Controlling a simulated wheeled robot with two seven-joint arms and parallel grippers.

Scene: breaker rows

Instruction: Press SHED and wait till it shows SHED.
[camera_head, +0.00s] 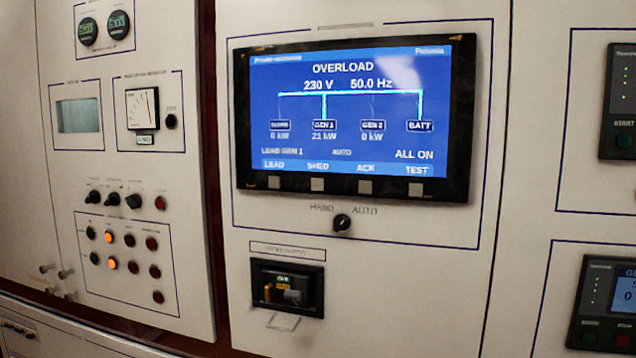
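The display screen (350,115) is lit blue and reads OVERLOAD, 230 V and 50.0 Hz. Its lower right corner reads ALL ON. GEN 1 shows about 21 kW and GEN 2 shows 0 kW. The SHED label (318,167) is second from the left in the bottom row, between LEAD and ACK. The grey SHED button (317,184) sits under it in the black bezel, and nothing covers it. Neither of my grippers is in view.
Similar grey buttons under LEAD (274,182), ACK (365,187) and TEST (416,189) flank the SHED button. A HAND/AUTO rotary knob (342,222) sticks out below the display. A black breaker switch (287,289) is lower down. Knobs and lamps fill the left panel.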

